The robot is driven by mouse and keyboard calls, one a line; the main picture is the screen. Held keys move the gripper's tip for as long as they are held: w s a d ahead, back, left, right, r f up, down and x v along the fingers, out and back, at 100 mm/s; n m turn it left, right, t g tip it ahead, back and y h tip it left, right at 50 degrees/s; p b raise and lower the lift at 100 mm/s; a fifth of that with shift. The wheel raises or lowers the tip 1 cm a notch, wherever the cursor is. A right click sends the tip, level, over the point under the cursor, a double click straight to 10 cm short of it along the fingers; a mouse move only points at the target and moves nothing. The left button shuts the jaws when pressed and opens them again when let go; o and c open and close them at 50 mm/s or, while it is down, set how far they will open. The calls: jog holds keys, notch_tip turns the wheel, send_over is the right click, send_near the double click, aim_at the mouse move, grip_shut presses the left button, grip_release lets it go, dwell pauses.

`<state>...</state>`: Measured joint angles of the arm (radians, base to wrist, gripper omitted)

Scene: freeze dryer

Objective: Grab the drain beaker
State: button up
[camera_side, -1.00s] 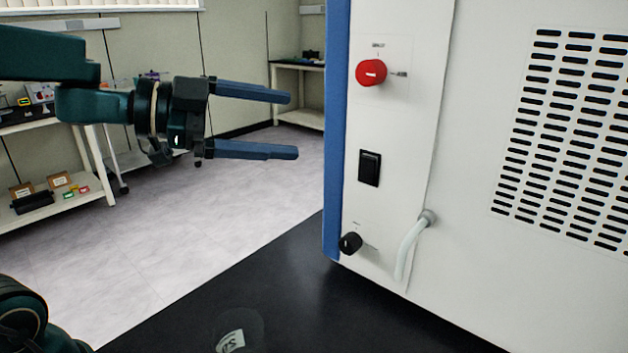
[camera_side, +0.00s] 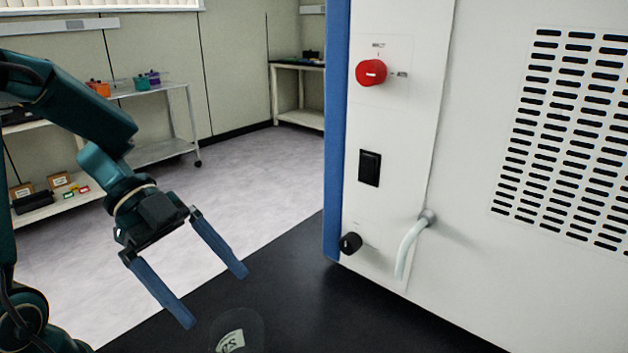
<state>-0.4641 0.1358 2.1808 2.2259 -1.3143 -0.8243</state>
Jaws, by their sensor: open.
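The drain beaker (camera_side: 250,325) is clear glass with a pale printed label and stands on the black bench top at the bottom of the view. Its lower part is cut off by the picture's edge. My gripper (camera_side: 217,297) is open and empty, with its two blue fingers pointing down and to the right. The fingertips are apart, just above and left of the beaker in the picture. I cannot tell the exact gap in depth. I see no contact between them.
The white and blue freeze dryer (camera_side: 500,270) fills the right side, with a red knob (camera_side: 371,73), black switch (camera_side: 369,168), black valve knob (camera_side: 350,242) and pale drain tube (camera_side: 408,248). The black bench (camera_side: 340,310) is clear between beaker and dryer.

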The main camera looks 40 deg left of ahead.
send_over(238, 333)
jog(key=s+a, duration=0.1)
jog(key=s, duration=0.1)
notch_tip(238, 333, down, 4)
jog(key=f, duration=0.1)
jog(key=shift+x, duration=2.25)
jog(key=shift+s+d, duration=0.1)
jog(key=shift+r, duration=0.1)
jog(key=c, duration=1.2)
jog(key=shift+r, duration=0.15)
